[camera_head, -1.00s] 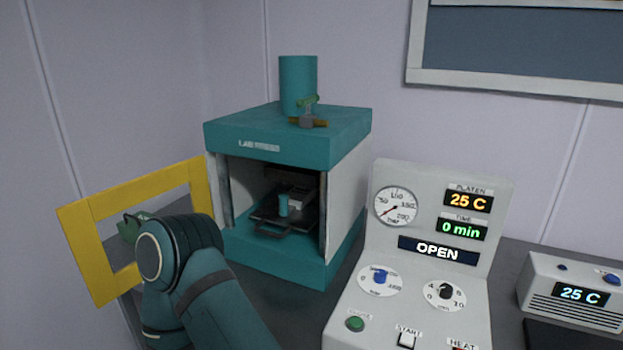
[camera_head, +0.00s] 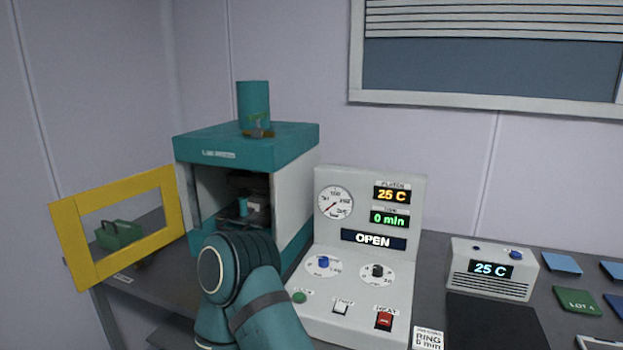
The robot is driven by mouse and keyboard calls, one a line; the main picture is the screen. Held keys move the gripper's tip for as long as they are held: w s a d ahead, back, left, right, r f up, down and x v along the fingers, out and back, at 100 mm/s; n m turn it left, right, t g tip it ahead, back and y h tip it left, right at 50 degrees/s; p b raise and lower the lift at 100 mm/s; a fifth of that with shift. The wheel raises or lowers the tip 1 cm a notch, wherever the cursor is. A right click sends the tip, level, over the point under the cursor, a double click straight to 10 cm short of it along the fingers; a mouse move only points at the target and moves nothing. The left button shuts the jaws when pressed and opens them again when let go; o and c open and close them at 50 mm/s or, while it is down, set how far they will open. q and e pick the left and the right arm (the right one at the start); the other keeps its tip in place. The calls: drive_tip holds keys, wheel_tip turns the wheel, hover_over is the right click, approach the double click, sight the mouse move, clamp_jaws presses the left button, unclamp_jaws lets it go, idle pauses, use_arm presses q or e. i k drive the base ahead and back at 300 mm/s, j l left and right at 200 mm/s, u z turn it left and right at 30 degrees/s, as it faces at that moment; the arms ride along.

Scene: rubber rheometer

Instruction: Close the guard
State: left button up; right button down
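The guard is a yellow frame (camera_head: 70,240) hinged at the left front edge of the teal lab press (camera_head: 245,142). It stands swung open to the left, and the press front is uncovered. Inside the press chamber a small teal cylinder (camera_head: 243,206) sits on a dark tray. One of my arms, teal, rises from the bottom in front of the press and hides its lower front. The gripper on that arm is hidden, and I cannot tell which arm it is. No gripper fingers show.
A grey control panel (camera_head: 405,270) right of the press reads OPEN, 25 C and 0 min. A green handled object (camera_head: 120,236) shows through the guard's opening. A white 25 C unit (camera_head: 493,270) and coloured cards (camera_head: 577,302) lie farther right on the dark bench.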

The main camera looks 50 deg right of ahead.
sight(65, 213)
drive_tip(key=i+l+z, duration=0.15)
drive_tip(key=z, duration=0.35)
drive_tip(key=i+l+z, duration=0.1)
drive_tip(key=z, duration=0.35)
drive_tip(key=i+z, duration=0.2)
drive_tip(key=z, duration=0.3)
